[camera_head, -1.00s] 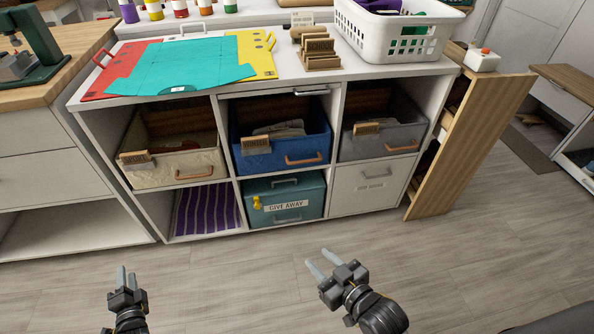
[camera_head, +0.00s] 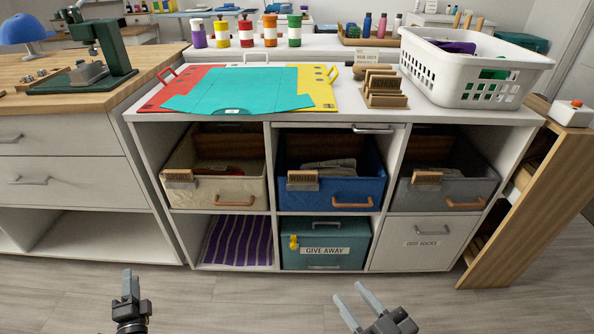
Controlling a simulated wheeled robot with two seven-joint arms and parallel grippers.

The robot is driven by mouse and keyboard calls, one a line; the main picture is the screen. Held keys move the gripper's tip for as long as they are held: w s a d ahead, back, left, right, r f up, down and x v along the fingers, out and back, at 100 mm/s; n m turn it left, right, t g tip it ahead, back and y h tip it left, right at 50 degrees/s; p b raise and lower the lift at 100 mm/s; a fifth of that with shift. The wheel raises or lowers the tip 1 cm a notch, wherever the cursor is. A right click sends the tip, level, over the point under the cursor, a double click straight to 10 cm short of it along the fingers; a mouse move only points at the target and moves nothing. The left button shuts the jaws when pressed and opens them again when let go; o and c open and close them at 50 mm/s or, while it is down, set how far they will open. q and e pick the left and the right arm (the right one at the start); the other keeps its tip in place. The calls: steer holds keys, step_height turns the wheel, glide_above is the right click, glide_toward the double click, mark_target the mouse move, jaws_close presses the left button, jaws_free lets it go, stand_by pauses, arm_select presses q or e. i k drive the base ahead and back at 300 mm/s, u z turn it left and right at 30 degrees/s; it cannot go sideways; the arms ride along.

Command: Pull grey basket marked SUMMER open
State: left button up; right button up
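The grey basket (camera_head: 420,196) sits in the upper right cubby of the white shelf unit. A tan tag (camera_head: 427,178) hangs on its front rim; its lettering is too small to read surely. A copper-coloured handle (camera_head: 465,204) is on its front at the right. Its front is about level with the cubby opening. My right gripper (camera_head: 349,292) is open and empty, low in front of the shelf, below and left of the grey basket. My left gripper (camera_head: 129,274) is at lower left, seen nearly edge-on, apart from everything; its finger gap is unclear.
A beige basket (camera_head: 238,193) and a blue basket (camera_head: 340,200) fill the other upper cubbies. A teal GIVE AWAY box (camera_head: 350,258) and a white drawer (camera_head: 400,257) are below. A wooden panel (camera_head: 515,230) stands angled out at right. The floor in front is clear.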

mark_target(471, 192)
steer(key=z, duration=0.1)
steer(key=i, duration=0.15)
steer(key=z, duration=3.05)
steer(key=i, duration=2.65)
steer(key=u, duration=2.4)
